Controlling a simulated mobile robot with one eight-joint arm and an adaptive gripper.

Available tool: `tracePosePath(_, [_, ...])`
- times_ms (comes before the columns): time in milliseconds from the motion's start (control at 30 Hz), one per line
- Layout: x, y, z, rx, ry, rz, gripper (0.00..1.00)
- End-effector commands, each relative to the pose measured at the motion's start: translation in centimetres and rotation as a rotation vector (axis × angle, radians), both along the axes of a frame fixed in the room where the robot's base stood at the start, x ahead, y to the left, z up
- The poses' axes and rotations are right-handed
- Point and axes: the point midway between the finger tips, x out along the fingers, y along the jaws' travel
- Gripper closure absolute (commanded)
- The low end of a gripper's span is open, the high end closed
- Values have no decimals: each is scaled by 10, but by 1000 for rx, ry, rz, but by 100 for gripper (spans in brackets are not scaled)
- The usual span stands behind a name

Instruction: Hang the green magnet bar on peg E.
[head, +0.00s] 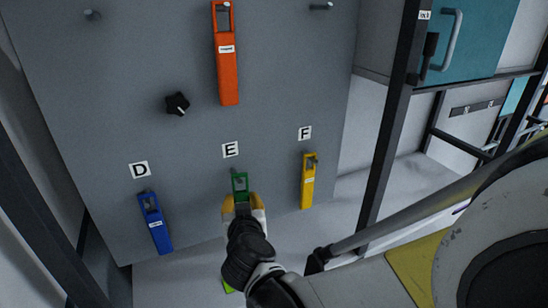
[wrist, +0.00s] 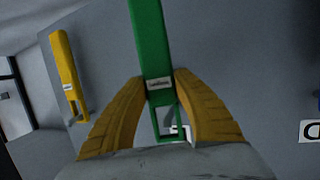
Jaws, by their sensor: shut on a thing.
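The green magnet bar (head: 240,183) is upright in front of the grey panel, below the label E (head: 231,149). My gripper (head: 243,207) is shut on it just below its open top loop. In the wrist view, where the panel appears upside down, the yellow fingers (wrist: 160,105) clasp both sides of the green bar (wrist: 151,40). Its loop points down there, with part of a white label showing through or behind it. Peg E is mostly hidden by the loop; I cannot tell whether the loop is around the peg or in front of it.
A blue bar (head: 155,223) hangs under D and a yellow bar (head: 308,182) under F. An orange bar (head: 226,60) hangs higher up, near a black knob (head: 177,103). Bare pegs (head: 92,14) show at the top left and top right (head: 321,7).

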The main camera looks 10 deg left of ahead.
Motion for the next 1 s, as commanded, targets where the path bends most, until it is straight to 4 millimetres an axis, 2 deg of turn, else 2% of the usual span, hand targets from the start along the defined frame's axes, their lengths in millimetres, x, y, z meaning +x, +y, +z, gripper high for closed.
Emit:
tracePosePath(267, [16, 10, -1, 0, -1, 0, 100])
tracePosePath(500, [25, 15, -10, 0, -1, 0, 100])
tracePosePath(1000, [27, 16, -12, 0, -1, 0, 100])
